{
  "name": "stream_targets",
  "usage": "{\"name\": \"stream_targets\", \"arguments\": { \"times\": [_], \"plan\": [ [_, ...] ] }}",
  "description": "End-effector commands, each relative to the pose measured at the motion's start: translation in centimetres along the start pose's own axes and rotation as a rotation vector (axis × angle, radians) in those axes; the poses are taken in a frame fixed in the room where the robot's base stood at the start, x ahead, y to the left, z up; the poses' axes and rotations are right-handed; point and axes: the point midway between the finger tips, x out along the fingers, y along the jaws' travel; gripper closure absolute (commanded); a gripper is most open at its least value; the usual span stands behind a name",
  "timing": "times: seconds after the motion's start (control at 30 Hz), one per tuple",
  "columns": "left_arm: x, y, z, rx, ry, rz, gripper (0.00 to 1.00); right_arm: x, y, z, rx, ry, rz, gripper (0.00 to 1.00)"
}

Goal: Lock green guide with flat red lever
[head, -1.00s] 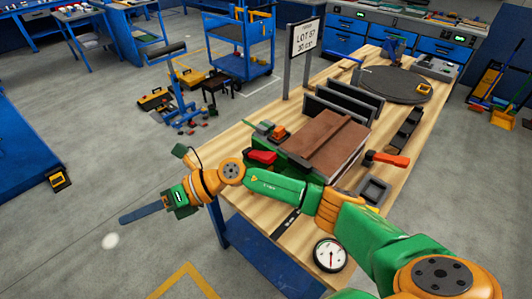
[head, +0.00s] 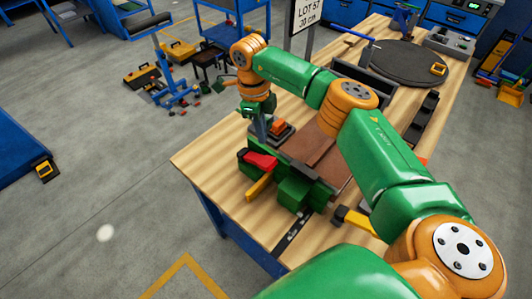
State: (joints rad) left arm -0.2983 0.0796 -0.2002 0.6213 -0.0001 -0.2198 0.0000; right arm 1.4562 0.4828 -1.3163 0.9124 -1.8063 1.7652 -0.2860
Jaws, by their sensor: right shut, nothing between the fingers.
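The green guide (head: 294,193) is a set of green blocks at the near left end of the panel fixture on the wooden bench. The flat red lever (head: 262,160) lies at the left of the green blocks, with a yellow-orange bar (head: 260,186) just below it. My right arm comes in from the right and arches over the fixture. My right gripper (head: 262,130) points down, shut and empty, just above the red lever and beside the orange block; whether it touches anything is unclear. My left gripper is out of view.
A brown panel (head: 318,150) lies behind the guide, partly hidden by my arm. A yellow-handled clamp (head: 354,218) is at the right. The bench's left corner (head: 205,160) is clear.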

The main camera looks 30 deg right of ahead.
Motion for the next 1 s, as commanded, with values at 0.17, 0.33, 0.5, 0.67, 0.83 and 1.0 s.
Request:
{"name": "stream_targets", "arguments": {
  "times": [0.17,0.33,0.5,0.67,0.83,1.0],
  "plan": [
    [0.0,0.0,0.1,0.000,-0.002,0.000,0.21,0.0,0.0,0.0,-0.001,-0.002,0.001,1.00],
    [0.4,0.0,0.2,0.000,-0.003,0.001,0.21,0.5,0.1,0.1,-0.001,-0.003,0.002,1.00],
    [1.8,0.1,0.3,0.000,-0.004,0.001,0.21,2.2,0.1,0.1,-0.001,-0.003,0.002,1.00],
    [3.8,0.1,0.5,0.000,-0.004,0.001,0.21,4.5,0.1,0.1,-0.001,-0.003,0.002,1.00],
    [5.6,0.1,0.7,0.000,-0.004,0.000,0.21,6.7,0.1,0.1,-0.002,-0.004,0.001,1.00],
    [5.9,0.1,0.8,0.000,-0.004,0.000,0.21,7.2,0.1,0.1,-0.002,-0.004,0.002,1.00]
  ]
}}
